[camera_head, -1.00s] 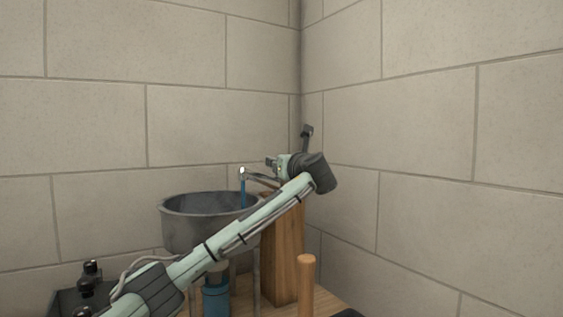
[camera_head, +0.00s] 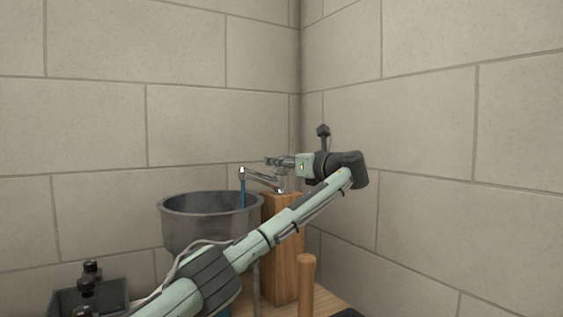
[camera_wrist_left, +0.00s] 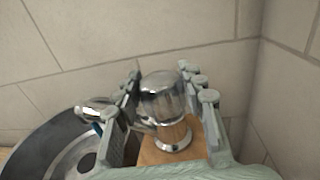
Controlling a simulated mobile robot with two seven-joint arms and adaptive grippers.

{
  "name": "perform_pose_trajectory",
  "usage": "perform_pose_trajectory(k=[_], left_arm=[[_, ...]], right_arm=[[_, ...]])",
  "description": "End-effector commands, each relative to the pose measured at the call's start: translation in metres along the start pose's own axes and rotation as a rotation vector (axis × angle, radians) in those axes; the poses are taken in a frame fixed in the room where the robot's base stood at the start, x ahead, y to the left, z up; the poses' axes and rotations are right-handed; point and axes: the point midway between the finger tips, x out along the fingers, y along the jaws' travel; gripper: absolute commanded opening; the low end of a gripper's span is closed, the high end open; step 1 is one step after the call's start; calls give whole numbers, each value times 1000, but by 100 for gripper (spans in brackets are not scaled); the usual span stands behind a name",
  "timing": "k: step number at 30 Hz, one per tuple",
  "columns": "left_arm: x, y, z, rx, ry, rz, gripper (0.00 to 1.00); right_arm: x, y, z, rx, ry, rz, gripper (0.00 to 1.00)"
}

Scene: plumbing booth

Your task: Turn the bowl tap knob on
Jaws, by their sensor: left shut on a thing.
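The bowl tap (camera_head: 283,184) stands on a wooden post, with its spout reaching left over the grey bowl (camera_head: 210,203). A thin blue stream (camera_head: 243,188) hangs from the spout into the bowl. In the left wrist view, the shiny chrome tap knob (camera_wrist_left: 162,95) sits between my two fingers. My left gripper (camera_head: 274,161) is at the top of the tap, shut on the knob. The fingers hide most of the knob in the head view. My right gripper is not in view.
The wooden post (camera_head: 282,250) stands right of the bowl, near the wall corner. A round wooden peg (camera_head: 306,280) is in front of it. A dark box (camera_head: 110,291) with black fittings is at lower left. Block walls close off the back and right.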

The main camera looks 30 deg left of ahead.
Motion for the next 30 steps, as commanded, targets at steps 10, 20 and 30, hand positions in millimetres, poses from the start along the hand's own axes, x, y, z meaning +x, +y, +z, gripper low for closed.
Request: perform_pose_trajectory(k=[10,20,30], left_arm=[[1,0,0,0,1,0,61],[-2,0,0,0,1,-2,62],[-58,-1,0,-1,0,-5,62]], right_arm=[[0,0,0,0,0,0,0],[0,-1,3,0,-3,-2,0],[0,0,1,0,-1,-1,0]])
